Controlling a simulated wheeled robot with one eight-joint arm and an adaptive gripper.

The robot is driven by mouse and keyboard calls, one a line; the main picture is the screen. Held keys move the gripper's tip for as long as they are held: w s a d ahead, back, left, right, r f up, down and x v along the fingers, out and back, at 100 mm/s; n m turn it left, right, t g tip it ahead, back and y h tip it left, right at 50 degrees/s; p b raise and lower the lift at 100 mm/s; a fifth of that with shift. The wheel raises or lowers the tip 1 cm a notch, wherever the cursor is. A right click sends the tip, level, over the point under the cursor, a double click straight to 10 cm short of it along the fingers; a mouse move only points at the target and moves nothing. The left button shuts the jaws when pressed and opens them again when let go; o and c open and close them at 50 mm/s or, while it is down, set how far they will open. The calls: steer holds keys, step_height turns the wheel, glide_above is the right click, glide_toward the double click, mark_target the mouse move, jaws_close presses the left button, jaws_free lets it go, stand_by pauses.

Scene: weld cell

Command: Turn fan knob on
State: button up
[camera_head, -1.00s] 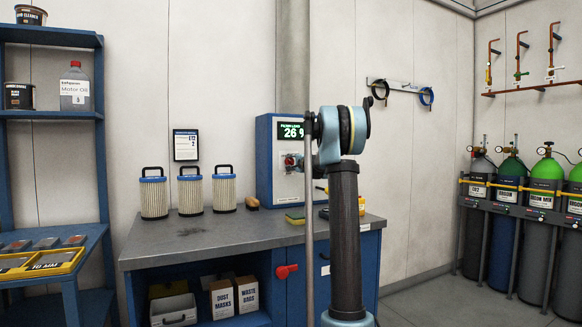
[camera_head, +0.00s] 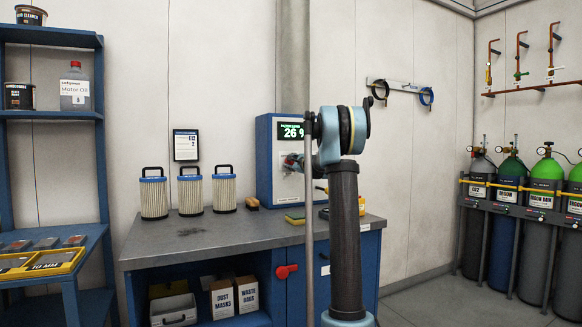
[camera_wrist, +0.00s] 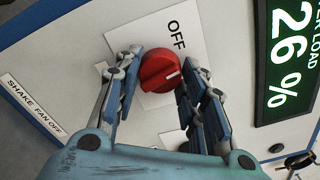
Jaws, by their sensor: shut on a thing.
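The red fan knob (camera_wrist: 158,72) is on the front of a blue-and-white control box (camera_head: 264,160). In the wrist view it sits on a white plate marked OFF (camera_wrist: 176,34), with its white pointer line toward the right finger. My gripper (camera_wrist: 161,72) has one finger on each side of the knob and is shut on it. A green display (camera_wrist: 292,60) on the box reads 26 %. A label (camera_wrist: 30,108) reads SHAKE FAN OFF.
The box stands on a grey bench (camera_head: 222,235). Three filters (camera_head: 153,197) and a yellow sponge (camera_head: 294,218) are on the bench. A blue shelf (camera_head: 50,115) is at the left. Gas cylinders (camera_head: 510,225) stand at the right. My arm hides part of the bench.

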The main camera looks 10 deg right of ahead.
steer(key=m, duration=0.5)
steer(key=shift+f+m, duration=0.15)
steer(key=shift+m, duration=0.15)
steer(key=m, duration=0.5)
steer(key=shift+m, duration=0.3)
steer(key=o, duration=1.1)
steer(key=v, duration=1.2)
